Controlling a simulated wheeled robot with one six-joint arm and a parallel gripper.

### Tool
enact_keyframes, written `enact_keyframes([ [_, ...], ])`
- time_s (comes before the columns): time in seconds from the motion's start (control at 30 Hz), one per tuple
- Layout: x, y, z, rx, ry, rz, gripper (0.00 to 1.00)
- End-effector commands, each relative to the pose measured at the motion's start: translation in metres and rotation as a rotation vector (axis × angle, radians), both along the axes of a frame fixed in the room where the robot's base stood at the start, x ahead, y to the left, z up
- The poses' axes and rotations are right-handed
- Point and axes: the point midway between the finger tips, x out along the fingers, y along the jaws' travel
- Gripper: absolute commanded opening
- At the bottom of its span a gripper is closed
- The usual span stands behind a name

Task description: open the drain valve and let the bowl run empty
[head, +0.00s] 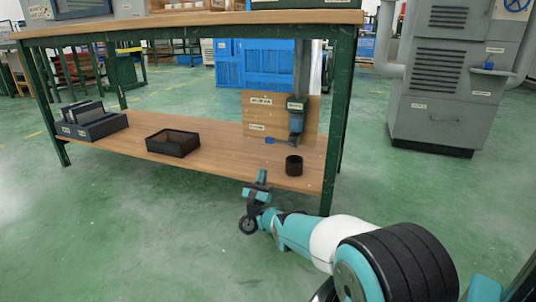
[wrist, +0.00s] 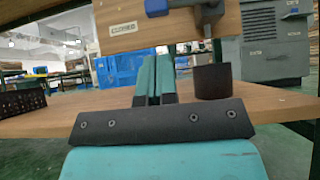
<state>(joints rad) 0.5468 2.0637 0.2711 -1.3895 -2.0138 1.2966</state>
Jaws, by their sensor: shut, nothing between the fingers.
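A blue filter bowl (head: 296,122) hangs at the right of an upright wooden panel (head: 256,112) on the bench's lower shelf. Its liquid level is too small to tell. Below it, the drain valve's blue lever (head: 272,141) points left; its blue end (wrist: 157,7) shows at the top of the wrist view. A label reading CLOSED (wrist: 124,27) is on the panel to the lever's left. A black cup (head: 294,166) stands below the valve, also in the wrist view (wrist: 212,82). My gripper (head: 262,176) is shut and empty in front of the shelf, its teal fingers (wrist: 154,72) below the lever and apart from it.
A black mesh basket (head: 173,143) and a dark bin (head: 92,126) stand left on the shelf. The bench top (head: 190,20) overhangs the shelf, and a green leg (head: 338,120) stands at right. A grey cabinet (head: 437,115) is farther right. The floor in front is clear.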

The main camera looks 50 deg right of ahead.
Motion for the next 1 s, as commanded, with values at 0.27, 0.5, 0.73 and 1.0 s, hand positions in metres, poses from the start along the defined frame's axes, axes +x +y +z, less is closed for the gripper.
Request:
enact_keyframes([
  [0.27, 0.013, -0.03, 0.033, -0.003, 0.003, -0.001, 0.0],
  [0.5, 0.022, -0.049, 0.049, -0.005, 0.002, 0.0, 0.0],
  [0.73, 0.025, -0.057, 0.061, -0.004, 0.004, 0.001, 0.0],
  [1.0, 0.025, -0.058, 0.065, -0.003, 0.005, 0.001, 0.0],
])
